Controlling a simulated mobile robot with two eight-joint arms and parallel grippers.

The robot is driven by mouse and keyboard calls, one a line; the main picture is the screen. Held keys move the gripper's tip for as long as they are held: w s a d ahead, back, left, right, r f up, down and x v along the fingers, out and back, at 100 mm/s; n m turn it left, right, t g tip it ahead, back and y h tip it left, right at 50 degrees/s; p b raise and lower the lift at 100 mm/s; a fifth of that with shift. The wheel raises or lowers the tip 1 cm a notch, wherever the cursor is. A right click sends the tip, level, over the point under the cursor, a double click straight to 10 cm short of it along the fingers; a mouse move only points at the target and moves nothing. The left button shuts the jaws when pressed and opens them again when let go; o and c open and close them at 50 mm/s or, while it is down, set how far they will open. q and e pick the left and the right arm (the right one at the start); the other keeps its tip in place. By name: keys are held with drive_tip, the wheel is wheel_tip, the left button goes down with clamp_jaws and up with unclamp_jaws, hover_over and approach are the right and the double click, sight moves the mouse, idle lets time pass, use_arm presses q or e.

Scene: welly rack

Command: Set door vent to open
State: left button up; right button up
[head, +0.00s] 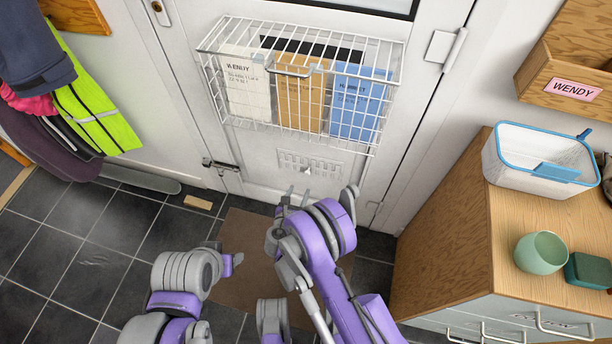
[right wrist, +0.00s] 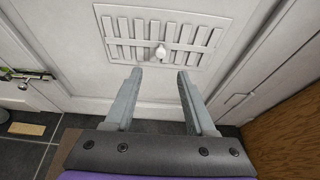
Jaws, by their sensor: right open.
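The door vent (head: 325,165) is a white slotted panel low on the white door, below the wire basket. In the right wrist view the vent (right wrist: 190,38) shows upright slats and a small white knob (right wrist: 160,52) near its lower middle. The slots look light, and I cannot tell how far they are open. My right gripper (head: 298,191) is just below and in front of the vent. In the right wrist view its two fingers (right wrist: 158,80) are apart and empty, below the knob and not touching it. My left gripper (head: 237,260) is low at the left, its jaws unclear.
A wire basket (head: 385,120) holding envelopes hangs on the door above the vent. A bolt (head: 220,165) is at the door's lower left. A wooden cabinet (head: 445,220) stands at the right. A brown mat (head: 240,235) lies on dark tiles (head: 60,245).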

sight(307, 174)
drive_tip(key=b+x, duration=0.1)
drive_tip(key=x, duration=0.9)
drive_tip(key=shift+w+d+f, duration=0.1)
drive_tip(key=shift+w, duration=0.1)
drive_tip(key=shift+c, duration=0.2)
clamp_jaws()
idle(0.9)
